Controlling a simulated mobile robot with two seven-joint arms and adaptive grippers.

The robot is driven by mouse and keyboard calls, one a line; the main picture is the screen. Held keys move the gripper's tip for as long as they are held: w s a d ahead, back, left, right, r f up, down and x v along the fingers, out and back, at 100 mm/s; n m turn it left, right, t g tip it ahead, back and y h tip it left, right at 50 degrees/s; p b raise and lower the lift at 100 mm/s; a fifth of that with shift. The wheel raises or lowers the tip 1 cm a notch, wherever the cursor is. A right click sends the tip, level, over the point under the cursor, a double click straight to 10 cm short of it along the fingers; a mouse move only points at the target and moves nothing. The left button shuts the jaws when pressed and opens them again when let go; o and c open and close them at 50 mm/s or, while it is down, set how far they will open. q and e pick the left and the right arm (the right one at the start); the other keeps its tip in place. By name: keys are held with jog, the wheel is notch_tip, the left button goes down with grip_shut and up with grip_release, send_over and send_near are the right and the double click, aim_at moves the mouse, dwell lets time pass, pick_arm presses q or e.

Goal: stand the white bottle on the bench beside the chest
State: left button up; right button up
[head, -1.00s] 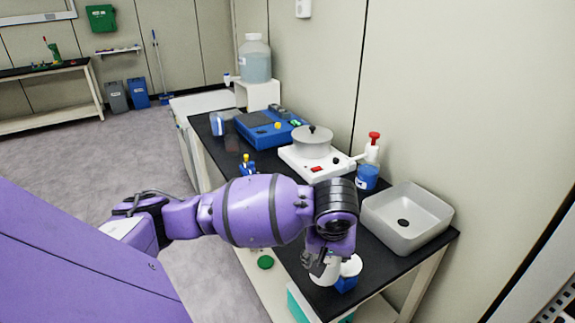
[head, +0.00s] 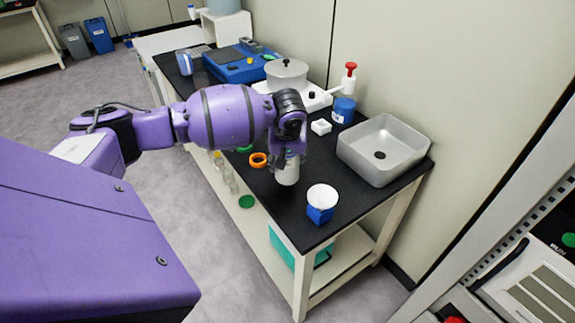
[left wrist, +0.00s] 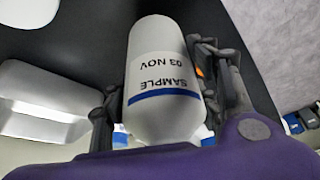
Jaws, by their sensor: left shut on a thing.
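The white bottle (head: 287,172) is in my left gripper (head: 288,156), over the black bench top (head: 262,190) in the head view. In the left wrist view the bottle (left wrist: 162,60) lies between the two fingers of the gripper (left wrist: 160,92), which are shut on its sides. Its label reads "SAMPLE 03 NOV" above a blue band. It looks about upright in the head view. I cannot tell whether its base touches the bench. No chest is clearly identifiable; a white low unit (head: 165,42) stands beyond the bench's far end. My right gripper is not in view.
A blue block with a white dish (head: 321,200) stands near the bench's front corner. A grey basin (head: 385,148) is to the right.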

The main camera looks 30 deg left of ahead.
aim_at(287, 166)
pick_arm(q)
jog(key=shift+w+a+f, duration=0.35)
jog(key=shift+w+f, duration=0.05)
jog(key=shift+f, duration=1.55)
jog(key=shift+f, duration=0.1)
jog(key=o, duration=1.6)
jog(key=shift+f, duration=0.1)
jog(key=p+v, duration=0.1)
jog(key=v, duration=1)
jog(key=shift+s+r, duration=0.3)
jog(key=shift+r, duration=0.25)
